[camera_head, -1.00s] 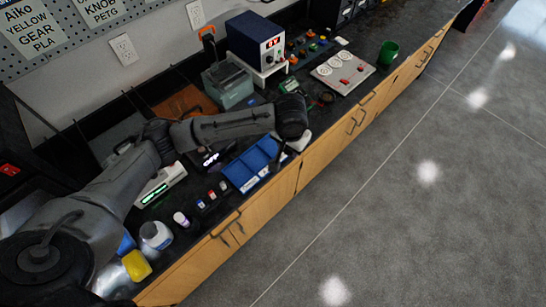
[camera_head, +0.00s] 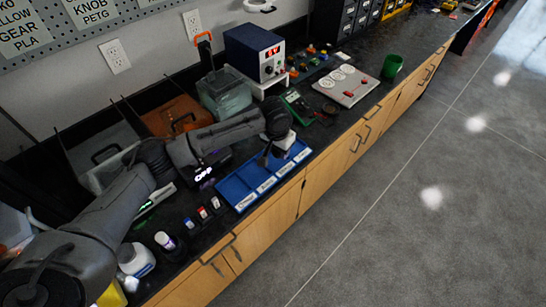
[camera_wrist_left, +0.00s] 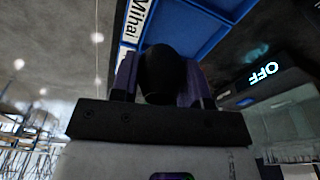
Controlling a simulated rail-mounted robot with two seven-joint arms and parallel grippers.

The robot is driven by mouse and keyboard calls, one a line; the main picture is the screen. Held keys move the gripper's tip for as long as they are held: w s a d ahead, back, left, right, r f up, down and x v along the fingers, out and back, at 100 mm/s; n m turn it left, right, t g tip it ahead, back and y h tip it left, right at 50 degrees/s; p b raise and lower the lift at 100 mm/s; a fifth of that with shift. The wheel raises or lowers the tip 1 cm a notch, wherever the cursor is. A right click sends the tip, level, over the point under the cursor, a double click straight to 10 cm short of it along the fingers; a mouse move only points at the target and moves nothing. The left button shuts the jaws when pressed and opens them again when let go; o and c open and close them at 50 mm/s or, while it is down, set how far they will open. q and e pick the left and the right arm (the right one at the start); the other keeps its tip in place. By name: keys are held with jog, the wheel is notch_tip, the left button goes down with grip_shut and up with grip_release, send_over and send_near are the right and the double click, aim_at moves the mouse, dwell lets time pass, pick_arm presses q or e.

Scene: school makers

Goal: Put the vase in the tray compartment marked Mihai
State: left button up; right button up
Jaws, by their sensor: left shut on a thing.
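The blue tray (camera_head: 230,190) with white name labels along its front edge lies on the black counter. In the left wrist view the tray wall (camera_wrist_left: 194,30) and the label Mihai (camera_wrist_left: 137,22) show just beyond the fingers. My left gripper (camera_head: 267,154) is above the right part of the tray in the head view. In the left wrist view its purple fingers are shut on a dark rounded thing, the vase (camera_wrist_left: 160,75). The vase's far end is hidden, and I cannot tell whether it touches the tray. My right gripper is not in view.
Small bottles and jars (camera_head: 167,242) stand left of the tray. A green circuit board (camera_head: 298,103), a grey panel (camera_head: 347,86) and a green cup (camera_head: 392,66) are to the right. A blue power supply (camera_head: 255,50) and a clear box (camera_head: 225,92) stand behind.

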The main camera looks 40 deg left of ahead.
aim_at(274, 159)
pick_arm(q)
jog(key=shift+w+a+f+b, duration=0.25)
jog(key=shift+a+f, duration=0.3)
jog(key=shift+a, duration=0.25)
jog(key=shift+w+a+f+b, duration=0.15)
jog(key=shift+w+a+f, duration=0.1)
jog(key=shift+a+f, duration=0.4)
jog(key=shift+f+b, duration=0.8)
jog(key=shift+f, duration=1.05)
jog(key=o, duration=0.6)
jog(key=shift+s+r+p, duration=0.25)
jog(key=shift+r+p, duration=0.35)
jog(key=shift+r, duration=1.4)
jog(key=shift+s+r+p, duration=0.2)
jog(key=shift+r+p, duration=0.45)
jog(key=shift+r, duration=1.4)
jog(key=shift+s+r+p, duration=0.25)
jog(key=shift+r+p, duration=0.35)
jog(key=shift+r, duration=1.4)
